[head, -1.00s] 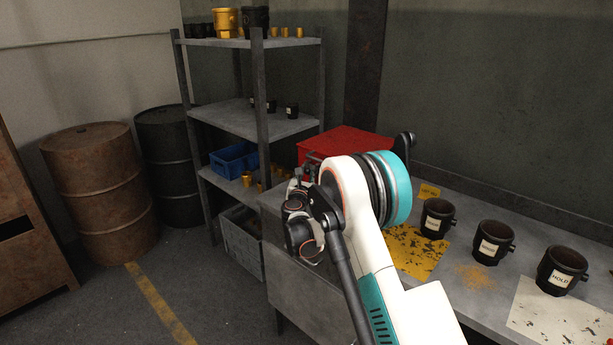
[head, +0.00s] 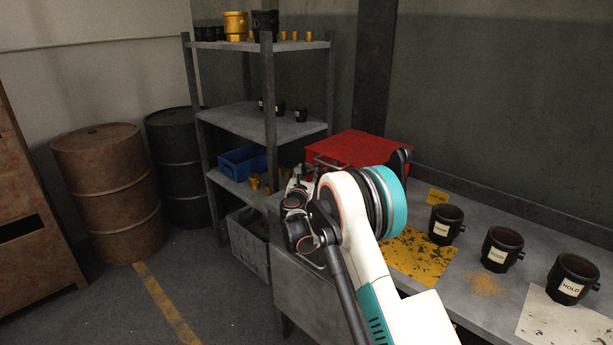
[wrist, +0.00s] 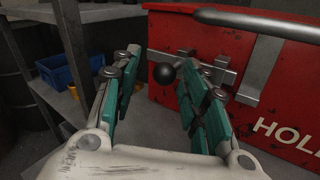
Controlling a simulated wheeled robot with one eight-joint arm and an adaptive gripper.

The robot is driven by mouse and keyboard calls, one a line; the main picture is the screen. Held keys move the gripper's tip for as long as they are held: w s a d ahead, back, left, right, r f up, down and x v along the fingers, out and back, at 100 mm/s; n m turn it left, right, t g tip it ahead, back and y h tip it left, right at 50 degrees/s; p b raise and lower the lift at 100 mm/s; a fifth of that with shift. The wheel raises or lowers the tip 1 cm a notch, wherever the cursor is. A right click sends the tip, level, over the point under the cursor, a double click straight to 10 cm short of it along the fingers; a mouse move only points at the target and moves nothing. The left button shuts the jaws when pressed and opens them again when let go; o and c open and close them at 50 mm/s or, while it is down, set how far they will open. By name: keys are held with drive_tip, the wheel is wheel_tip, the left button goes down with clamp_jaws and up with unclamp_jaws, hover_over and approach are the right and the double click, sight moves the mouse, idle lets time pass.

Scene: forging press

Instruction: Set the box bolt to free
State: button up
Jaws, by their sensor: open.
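The red box (head: 358,148) stands at the far end of the grey bench in the head view. In the wrist view its red front (wrist: 285,100) fills the right side and carries white lettering, partly cut off. A grey metal bolt (wrist: 225,75) with brackets is mounted on this front. A round black knob (wrist: 164,73) shows at the bolt's left, between my fingers in the picture. My gripper (wrist: 160,62) is open, with its teal-padded fingers on either side of the knob. I cannot tell whether either finger touches it. In the head view my arm partly hides the gripper.
A grey bar handle (wrist: 255,22) crosses the box's upper front. A shelf rack (head: 235,120) with a blue crate (head: 243,162) stands left of the box. Several black pots, one labelled HOLD (head: 572,280), line the bench (head: 455,310). Open floor lies at lower left.

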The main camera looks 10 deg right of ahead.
drive_tip(key=shift+s, duration=0.15)
drive_tip(key=v, duration=1.1)
drive_tip(key=shift+s+a, duration=0.15)
drive_tip(key=shift+s, duration=0.2)
drive_tip(key=shift+r, duration=0.1)
drive_tip(key=s+a+r+n+t+y, duration=0.15)
drive_tip(key=s+r+n+y, duration=0.25)
drive_tip(key=r+n, duration=0.5)
drive_tip(key=s+a+r+n+y, duration=0.2)
drive_tip(key=s+r+n+y, duration=0.15)
drive_tip(key=r+n, duration=0.6)
drive_tip(key=s+a+r+n+g+y, duration=0.1)
drive_tip(key=s+r+n+g+y, duration=0.25)
drive_tip(key=s+n, duration=0.8)
drive_tip(key=s+d+f+n+g+h, duration=0.1)
drive_tip(key=s+d+f+n+g, duration=0.1)
drive_tip(key=s, duration=0.9)
drive_tip(key=s+d+f+n+g+h, duration=0.2)
drive_tip(key=s+d+f+n, duration=0.3)
drive_tip(key=s, duration=0.5)
drive_tip(key=s+d+f+n+g+h, duration=0.1)
drive_tip(key=s+d+f+n+g, duration=0.2)
drive_tip(key=s+f, duration=0.4)
drive_tip(key=s+n+g, duration=0.1)
drive_tip(key=s+n, duration=0.1)
drive_tip(key=s, duration=0.2)
drive_tip(key=shift+s+d+f+h, duration=0.2)
drive_tip(key=shift+s+d+h, duration=0.1)
drive_tip(key=shift+h, duration=0.1)
